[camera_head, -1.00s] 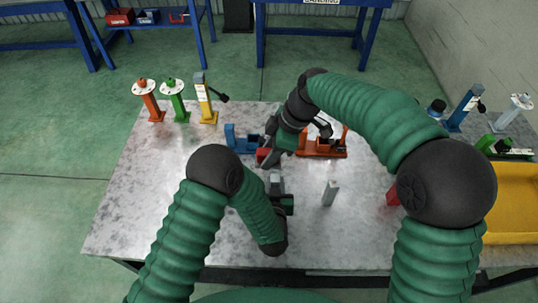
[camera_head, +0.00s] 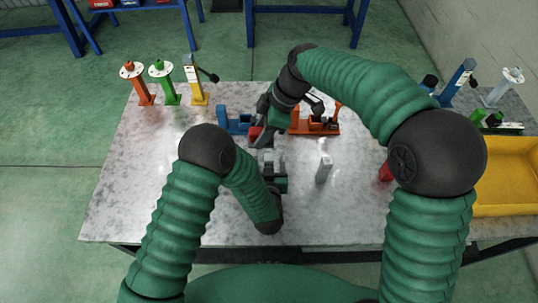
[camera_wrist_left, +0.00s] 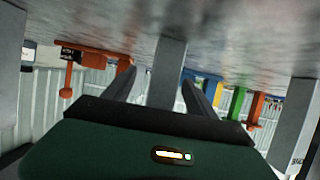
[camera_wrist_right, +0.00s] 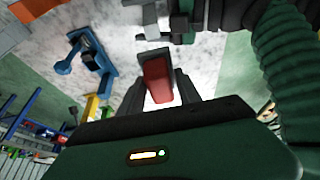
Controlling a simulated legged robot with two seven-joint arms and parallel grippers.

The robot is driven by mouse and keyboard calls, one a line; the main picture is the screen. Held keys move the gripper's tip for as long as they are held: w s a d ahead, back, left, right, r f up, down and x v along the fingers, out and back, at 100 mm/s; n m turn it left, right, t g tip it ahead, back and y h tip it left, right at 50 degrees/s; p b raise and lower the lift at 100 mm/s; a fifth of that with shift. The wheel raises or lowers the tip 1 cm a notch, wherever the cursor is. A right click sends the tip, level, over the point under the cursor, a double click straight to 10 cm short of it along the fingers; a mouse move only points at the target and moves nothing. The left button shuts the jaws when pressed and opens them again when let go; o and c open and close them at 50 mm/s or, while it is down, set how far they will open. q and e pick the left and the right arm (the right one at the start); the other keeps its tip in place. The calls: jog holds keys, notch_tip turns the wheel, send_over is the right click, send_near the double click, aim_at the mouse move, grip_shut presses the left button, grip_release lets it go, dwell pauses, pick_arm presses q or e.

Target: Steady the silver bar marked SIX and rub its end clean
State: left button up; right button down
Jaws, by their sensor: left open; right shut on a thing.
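A silver bar (camera_head: 269,157) stands on the table at my left gripper. It also shows between the fingers in the left wrist view (camera_wrist_left: 168,70), upside down. My left gripper (camera_wrist_left: 160,92) is open, one finger on each side of the bar; contact cannot be told. My right gripper (camera_wrist_right: 158,92) is shut on a red block (camera_wrist_right: 158,75), just beyond the bar in the head view (camera_head: 255,133). In the right wrist view the block's far end is close to grey metal; touching cannot be told. A second silver bar (camera_head: 324,168) stands to the right. No marking SIX is readable.
A blue fixture (camera_head: 235,122) and an orange fixture (camera_head: 315,123) stand behind the grippers. Orange, green and yellow posts (camera_head: 196,82) line the back left. A yellow bin (camera_head: 508,180) is at the right. The table's left part (camera_head: 135,185) is clear.

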pick_arm(q)
jog(key=p+v, duration=0.2)
jog(key=v, duration=0.5)
jog(key=shift+r+p, duration=0.1)
jog(key=shift+p, duration=0.3)
pick_arm(e)
notch_tip(320, 180, up, 3)
pick_arm(q)
jog(key=shift+s+r, duration=0.15)
jog(key=shift+s, duration=0.25)
pick_arm(e)
jog(key=shift+r, duration=0.1)
pick_arm(q)
jog(key=o, duration=0.6)
jog(key=shift+c, duration=0.2)
notch_tip(320, 180, up, 10)
jog(key=shift+f, duration=0.1)
jog(key=shift+w, duration=0.1)
